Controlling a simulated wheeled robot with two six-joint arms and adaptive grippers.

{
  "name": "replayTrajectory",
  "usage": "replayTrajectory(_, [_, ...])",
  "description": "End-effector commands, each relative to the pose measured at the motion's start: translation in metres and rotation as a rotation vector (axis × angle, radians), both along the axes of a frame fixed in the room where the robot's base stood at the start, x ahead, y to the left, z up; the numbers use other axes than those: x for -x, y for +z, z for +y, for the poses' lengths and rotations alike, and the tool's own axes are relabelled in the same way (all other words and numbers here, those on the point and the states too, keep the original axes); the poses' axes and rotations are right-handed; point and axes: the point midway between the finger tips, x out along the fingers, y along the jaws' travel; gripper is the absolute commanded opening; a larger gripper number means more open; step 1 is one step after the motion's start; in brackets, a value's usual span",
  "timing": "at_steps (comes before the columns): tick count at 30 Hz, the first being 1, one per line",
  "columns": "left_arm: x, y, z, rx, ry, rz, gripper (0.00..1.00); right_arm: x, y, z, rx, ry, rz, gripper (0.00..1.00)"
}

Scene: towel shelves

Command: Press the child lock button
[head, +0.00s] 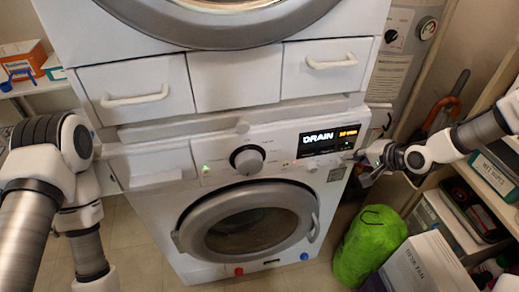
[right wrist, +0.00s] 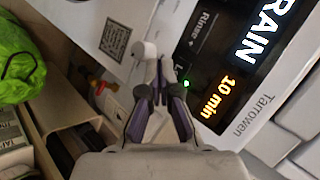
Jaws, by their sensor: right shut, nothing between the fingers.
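The lower white washing machine (head: 160,170) has a panel with a round dial (head: 247,159) and a lit display (head: 328,138) reading DRAIN; the right wrist view reads 10 min on this display (right wrist: 240,60). My right gripper (head: 362,164) is at the panel's right end, below the display. In the right wrist view its fingertips (right wrist: 159,68) are together and empty, close beside a small white round button (right wrist: 145,50). Whether they touch it, I cannot tell. A label starting with L is partly hidden by the fingers. No child lock label is readable. My left gripper is out of the head view.
A second machine stands above, over drawers with white handles (head: 135,98). A green bag (head: 369,247) stands on the floor at right. Shelves with boxes (head: 430,268) crowd the right side, close to my right arm. A green light (right wrist: 186,84) glows beside the display.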

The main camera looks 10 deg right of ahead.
Motion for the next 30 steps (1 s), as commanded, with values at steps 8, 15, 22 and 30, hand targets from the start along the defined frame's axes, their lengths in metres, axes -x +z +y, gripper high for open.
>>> replayTrajectory(8, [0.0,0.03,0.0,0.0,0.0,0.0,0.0,0.033,0.006,-0.003,-0.004,-0.003,0.005,0.0])
replayTrajectory(15, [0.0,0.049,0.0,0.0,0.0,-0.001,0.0,0.056,0.003,-0.004,-0.002,-0.001,0.002,0.0])
replayTrajectory(22, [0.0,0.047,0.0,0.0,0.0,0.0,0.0,0.056,0.0,-0.004,0.001,0.0,0.001,0.0])
replayTrajectory(30, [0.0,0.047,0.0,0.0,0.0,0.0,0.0,0.056,0.0,-0.004,0.001,0.0,0.001,0.0])
